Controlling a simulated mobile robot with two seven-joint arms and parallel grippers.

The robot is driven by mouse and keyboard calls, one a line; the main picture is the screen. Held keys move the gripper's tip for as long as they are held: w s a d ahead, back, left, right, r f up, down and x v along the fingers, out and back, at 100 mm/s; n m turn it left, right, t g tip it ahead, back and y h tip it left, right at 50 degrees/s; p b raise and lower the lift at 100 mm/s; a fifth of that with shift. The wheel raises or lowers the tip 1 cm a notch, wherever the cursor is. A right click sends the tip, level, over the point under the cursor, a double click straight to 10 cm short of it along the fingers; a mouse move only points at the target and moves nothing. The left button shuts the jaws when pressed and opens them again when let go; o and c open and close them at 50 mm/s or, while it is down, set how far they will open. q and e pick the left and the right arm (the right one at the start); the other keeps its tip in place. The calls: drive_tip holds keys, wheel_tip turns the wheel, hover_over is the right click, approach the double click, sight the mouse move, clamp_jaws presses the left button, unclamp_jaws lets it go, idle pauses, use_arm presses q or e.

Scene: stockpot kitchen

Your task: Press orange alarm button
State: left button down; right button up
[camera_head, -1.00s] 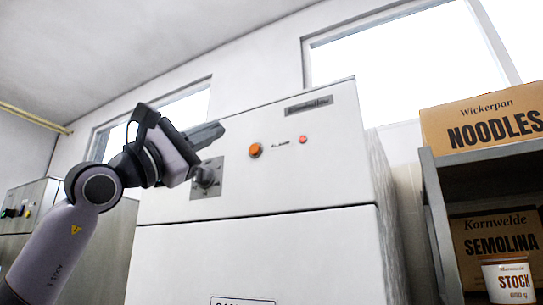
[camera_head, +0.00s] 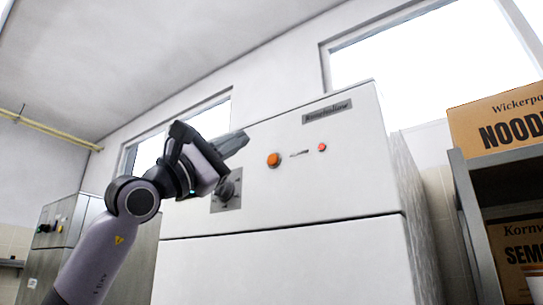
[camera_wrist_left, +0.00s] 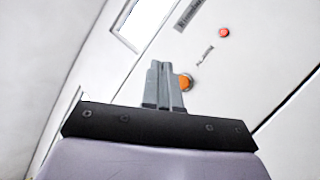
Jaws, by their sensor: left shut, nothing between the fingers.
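The orange alarm button (camera_head: 274,160) is on the upper front of a tall white cabinet (camera_head: 290,255), left of a small label. My left gripper (camera_head: 243,140) is shut and empty, up and to the left of the button in the head view. In the left wrist view, the shut fingers (camera_wrist_left: 166,64) point toward the panel and the orange button (camera_wrist_left: 186,82) shows just right of their tips, partly covered by them. I cannot tell how much gap is left between fingertips and panel. My right gripper is not in view.
A small red button or lamp (camera_head: 322,147) sits right of the orange one. A dark rotary knob (camera_head: 227,189) on a grey plate is below my left gripper. A shelf (camera_head: 470,215) with boxes (camera_head: 500,122) stands at the right.

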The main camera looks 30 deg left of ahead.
sight(273, 160)
use_arm(q)
drive_tip(key=shift+w+d+p, duration=0.15)
drive_tip(key=shift+w+p, duration=0.75)
drive_tip(key=shift+w, duration=0.8)
drive_tip(key=shift+w+d+p, duration=0.1)
drive_tip(key=shift+w+p, duration=0.75)
drive_tip(key=shift+w, duration=0.85)
drive_tip(key=shift+w+p, duration=0.3)
drive_tip(key=shift+w, duration=0.1)
